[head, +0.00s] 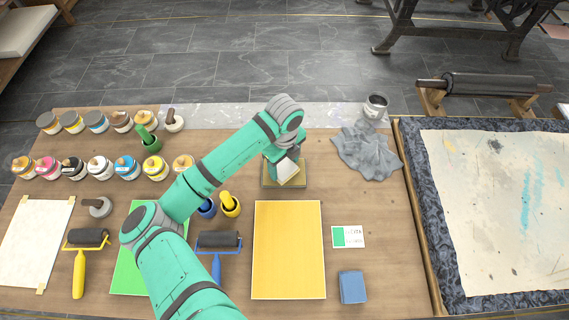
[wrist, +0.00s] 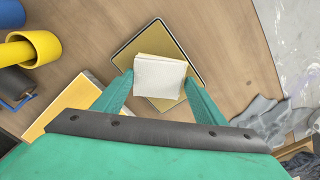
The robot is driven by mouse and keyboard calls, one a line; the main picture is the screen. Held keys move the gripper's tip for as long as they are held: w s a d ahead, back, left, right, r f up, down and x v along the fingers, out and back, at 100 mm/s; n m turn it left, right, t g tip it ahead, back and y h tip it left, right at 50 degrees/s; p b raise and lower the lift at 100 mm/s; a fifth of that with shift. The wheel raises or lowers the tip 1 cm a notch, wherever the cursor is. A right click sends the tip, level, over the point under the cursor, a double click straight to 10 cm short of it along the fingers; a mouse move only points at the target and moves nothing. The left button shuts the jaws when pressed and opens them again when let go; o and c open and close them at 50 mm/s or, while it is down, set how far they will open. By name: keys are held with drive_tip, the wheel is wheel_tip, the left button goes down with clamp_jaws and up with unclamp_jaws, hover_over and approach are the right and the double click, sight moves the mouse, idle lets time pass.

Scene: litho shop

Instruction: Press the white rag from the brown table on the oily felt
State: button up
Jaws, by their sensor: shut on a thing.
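The white rag (head: 289,173) is a small folded pad held between the fingers of my gripper (head: 286,160). In the wrist view, the white rag (wrist: 160,76) sits between the two green fingertips of my gripper (wrist: 158,80), which is shut on it. The oily felt (wrist: 150,42) is a yellow-brown square with a dark rim, right behind the rag. In the head view, the felt (head: 269,183) lies on the brown table under the rag, partly hidden by my gripper. I cannot tell whether the rag touches the felt.
Several ink jars (head: 100,167) stand at the left.

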sight(285, 167)
drive_tip(key=shift+w+a, duration=0.1)
idle(0.3)
drive_tip(key=shift+r, duration=3.45)
drive_tip(key=shift+w, duration=0.1)
